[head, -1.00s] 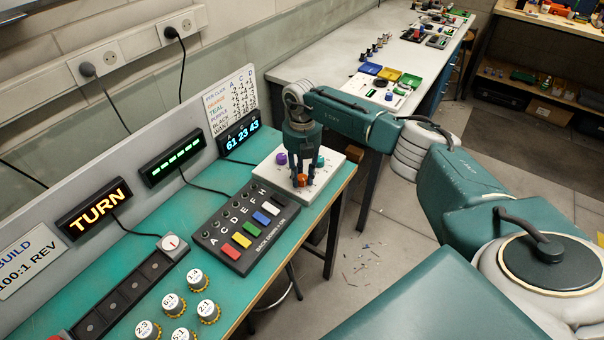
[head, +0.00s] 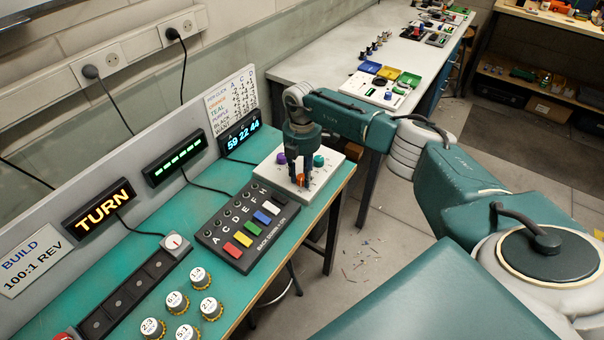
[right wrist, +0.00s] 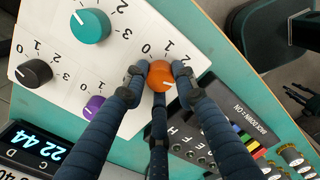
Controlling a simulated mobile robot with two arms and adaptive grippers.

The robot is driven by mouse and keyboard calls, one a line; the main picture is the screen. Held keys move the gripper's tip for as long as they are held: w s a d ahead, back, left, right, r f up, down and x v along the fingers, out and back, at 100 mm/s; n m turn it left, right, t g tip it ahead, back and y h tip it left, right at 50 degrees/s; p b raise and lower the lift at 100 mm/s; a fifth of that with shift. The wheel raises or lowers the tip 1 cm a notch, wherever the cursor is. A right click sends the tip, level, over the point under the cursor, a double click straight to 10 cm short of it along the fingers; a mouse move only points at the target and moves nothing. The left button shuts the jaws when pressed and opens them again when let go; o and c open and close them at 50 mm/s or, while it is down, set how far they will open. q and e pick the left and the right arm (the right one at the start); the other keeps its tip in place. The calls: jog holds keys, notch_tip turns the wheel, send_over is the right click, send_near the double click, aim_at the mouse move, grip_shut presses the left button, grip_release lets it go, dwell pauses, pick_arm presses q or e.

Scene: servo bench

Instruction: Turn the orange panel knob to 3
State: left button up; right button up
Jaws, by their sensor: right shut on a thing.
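The white panel (head: 322,189) sits at the right end of the teal bench. The orange panel knob (head: 300,181) is at its front edge and shows clearly in the right wrist view (right wrist: 160,76). My right gripper (head: 298,176) points down and is shut on the orange knob, with fingers around its sides. Digits 0, 1 and 2 show around the knob; I cannot tell for certain which one its mark points to. Teal (right wrist: 90,25), black (right wrist: 34,73) and purple (right wrist: 93,107) knobs are beside it.
A blue-digit display (head: 240,132) reads 59 22 44. A black switch box (head: 246,226) with coloured keys lies left of the panel. An amber display (head: 100,206) reads TURN. Several labelled round knobs (head: 176,301) stand at the bench's front.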

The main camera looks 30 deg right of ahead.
aim_at(302, 177)
jog(key=shift+w+r, duration=0.1)
dwell(0.3)
jog(key=o, duration=1.2)
jog(key=shift+c, duration=0.2)
notch_tip(302, 177, up, 12)
